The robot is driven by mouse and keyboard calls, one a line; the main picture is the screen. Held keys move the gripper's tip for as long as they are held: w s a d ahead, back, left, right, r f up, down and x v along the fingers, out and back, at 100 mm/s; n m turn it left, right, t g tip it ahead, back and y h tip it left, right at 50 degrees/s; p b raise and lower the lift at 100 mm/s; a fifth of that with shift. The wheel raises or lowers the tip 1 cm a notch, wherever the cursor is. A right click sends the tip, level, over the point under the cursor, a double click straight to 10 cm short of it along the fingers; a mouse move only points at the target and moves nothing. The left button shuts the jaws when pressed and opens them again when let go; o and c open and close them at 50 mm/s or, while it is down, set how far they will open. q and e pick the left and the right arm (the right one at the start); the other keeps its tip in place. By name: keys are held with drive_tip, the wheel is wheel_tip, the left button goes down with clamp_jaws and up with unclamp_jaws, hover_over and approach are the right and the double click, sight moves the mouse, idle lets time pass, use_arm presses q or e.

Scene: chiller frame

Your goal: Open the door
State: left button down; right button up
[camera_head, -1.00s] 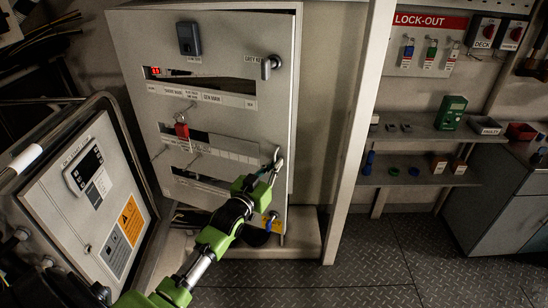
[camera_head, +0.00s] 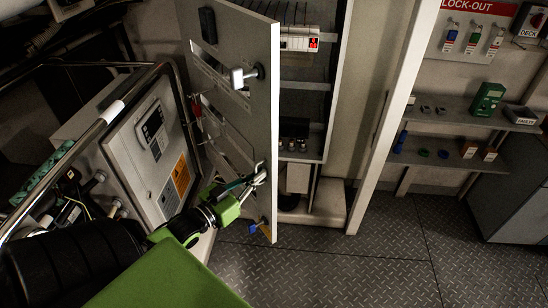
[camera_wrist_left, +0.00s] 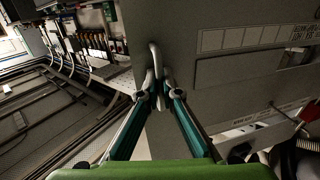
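The grey cabinet door (camera_head: 233,110) stands swung open, its free edge toward me, and the cabinet inside (camera_head: 300,90) shows behind it. The door's lower handle (camera_wrist_left: 155,65) is a small metal loop near the free edge. My left gripper (camera_head: 254,180) is at that handle. In the left wrist view my left gripper (camera_wrist_left: 161,95) has its two fingertips closed on the handle from both sides. A dark latch with a light lever (camera_head: 246,76) is higher on the door. My right gripper is not in view.
A metal rail frame (camera_head: 181,95) and a grey control box (camera_head: 155,150) stand left of the door. A pale post (camera_head: 392,120) and shelves (camera_head: 460,120) with small items are on the right. The tread-plate floor (camera_head: 390,250) is clear in front.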

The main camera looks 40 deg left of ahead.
use_arm(q)
drive_tip(key=s+a+p, duration=0.1)
drive_tip(key=s+a, duration=0.1)
drive_tip(key=s, duration=0.4)
drive_tip(key=shift+s+a, duration=0.15)
drive_tip(key=shift+a, duration=0.25)
drive_tip(key=c, duration=2.6)
unclamp_jaws()
drive_tip(key=shift+o, duration=0.2)
drive_tip(key=shift+s, duration=0.1)
drive_tip(key=s, duration=1.2)
drive_tip(key=shift+a, duration=0.35)
drive_tip(key=shift+w, duration=0.1)
